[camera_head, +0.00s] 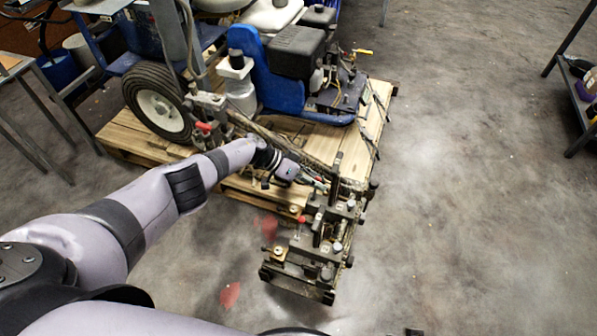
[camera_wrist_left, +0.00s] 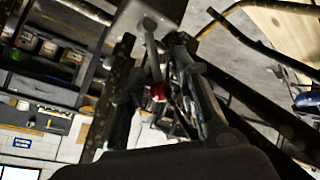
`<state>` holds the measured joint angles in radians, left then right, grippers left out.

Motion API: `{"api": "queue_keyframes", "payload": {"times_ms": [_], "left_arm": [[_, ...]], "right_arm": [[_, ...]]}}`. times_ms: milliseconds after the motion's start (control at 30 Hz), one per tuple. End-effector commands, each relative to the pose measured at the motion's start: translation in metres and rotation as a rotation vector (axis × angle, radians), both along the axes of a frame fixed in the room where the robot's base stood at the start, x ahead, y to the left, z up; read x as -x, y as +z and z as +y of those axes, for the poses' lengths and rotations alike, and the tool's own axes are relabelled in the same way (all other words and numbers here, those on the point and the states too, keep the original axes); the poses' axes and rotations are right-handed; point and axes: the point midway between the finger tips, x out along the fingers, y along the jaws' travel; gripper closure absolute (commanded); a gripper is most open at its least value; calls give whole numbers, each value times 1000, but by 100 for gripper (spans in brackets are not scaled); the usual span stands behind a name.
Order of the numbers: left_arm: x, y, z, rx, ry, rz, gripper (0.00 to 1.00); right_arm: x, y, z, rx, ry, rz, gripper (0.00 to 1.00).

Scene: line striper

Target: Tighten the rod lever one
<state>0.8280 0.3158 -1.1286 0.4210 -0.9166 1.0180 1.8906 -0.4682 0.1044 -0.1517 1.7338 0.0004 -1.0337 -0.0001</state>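The line striper's metal rod frame (camera_head: 325,225) extends from the machine over the floor. A red-knobbed lever (camera_head: 301,219) stands on it, and another red knob (camera_head: 203,127) sits nearer the wheel. My left gripper (camera_head: 318,184) is at the frame's upper part, above and right of the nearer red knob in the head view. In the left wrist view, a red knob (camera_wrist_left: 158,92) shows close to the dark gripper fingers (camera_wrist_left: 180,65). Contact and finger spacing are unclear among the dark bars. My right gripper is not in view.
The striper's blue body (camera_head: 262,85) and black wheel (camera_head: 158,103) rest on a wooden pallet (camera_head: 125,135). A metal table (camera_head: 20,68) stands at left and a dark shelf (camera_head: 577,95) at right. The concrete floor right of the frame is clear.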

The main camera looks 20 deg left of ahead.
Motion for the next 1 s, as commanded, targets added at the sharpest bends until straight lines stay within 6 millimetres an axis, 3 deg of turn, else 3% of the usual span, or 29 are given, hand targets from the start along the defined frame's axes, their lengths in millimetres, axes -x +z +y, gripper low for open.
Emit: {"api": "queue_keyframes", "payload": {"times_ms": [167,600,1000], "left_arm": [[4,10,15,-2,0,-2,71],[18,58,78,-4,2,1,71],[21,68,89,-2,1,1,71]], "right_arm": [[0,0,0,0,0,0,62],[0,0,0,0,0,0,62],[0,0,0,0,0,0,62]]}}
